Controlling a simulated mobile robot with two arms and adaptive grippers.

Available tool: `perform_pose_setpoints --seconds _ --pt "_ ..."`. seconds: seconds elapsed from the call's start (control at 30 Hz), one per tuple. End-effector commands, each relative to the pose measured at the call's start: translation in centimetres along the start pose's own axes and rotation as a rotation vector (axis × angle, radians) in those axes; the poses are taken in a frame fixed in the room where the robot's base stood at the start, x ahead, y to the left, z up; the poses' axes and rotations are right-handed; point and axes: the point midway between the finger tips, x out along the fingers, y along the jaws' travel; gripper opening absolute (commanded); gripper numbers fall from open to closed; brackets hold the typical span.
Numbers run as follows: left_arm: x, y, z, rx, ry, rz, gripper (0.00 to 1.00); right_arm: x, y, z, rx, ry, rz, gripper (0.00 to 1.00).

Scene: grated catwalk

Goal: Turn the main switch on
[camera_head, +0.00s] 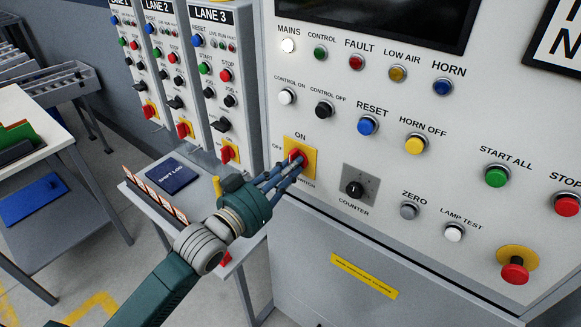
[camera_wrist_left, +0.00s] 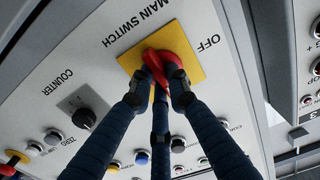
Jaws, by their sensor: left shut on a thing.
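The main switch is a red rotary handle (camera_head: 296,156) on a yellow plate (camera_head: 311,152), set low at the left of the large control panel. ON is printed above the plate and OFF to its left. My left gripper (camera_head: 287,172) reaches in from the lower left, with its blue fingers shut on the handle. In the left wrist view the fingers (camera_wrist_left: 160,83) close around the red handle (camera_wrist_left: 166,64) on its yellow plate (camera_wrist_left: 190,38). The fingers partly hide the handle, so its exact angle is hard to tell. My right gripper is not in view.
A counter knob (camera_head: 354,189) sits just right of the switch. The white MAINS lamp (camera_head: 288,46) is above. Lane panels (camera_head: 212,75) stand to the left. A small shelf (camera_head: 200,199) with a dark blue shift log (camera_head: 172,177) lies below my left wrist's far side.

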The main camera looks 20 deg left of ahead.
Motion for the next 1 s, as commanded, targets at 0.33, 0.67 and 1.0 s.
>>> perform_pose_setpoints --seconds 0.33,0.67,1.0 --pt "0.0 0.0 0.1 0.002 -0.003 0.000 0.34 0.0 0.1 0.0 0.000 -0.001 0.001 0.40" --pt "-0.1 0.0 0.1 0.001 -0.002 0.000 0.35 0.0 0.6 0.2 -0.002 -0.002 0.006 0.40" --pt "-5.6 0.0 0.3 0.002 -0.007 0.000 0.35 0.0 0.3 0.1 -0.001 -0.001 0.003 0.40"
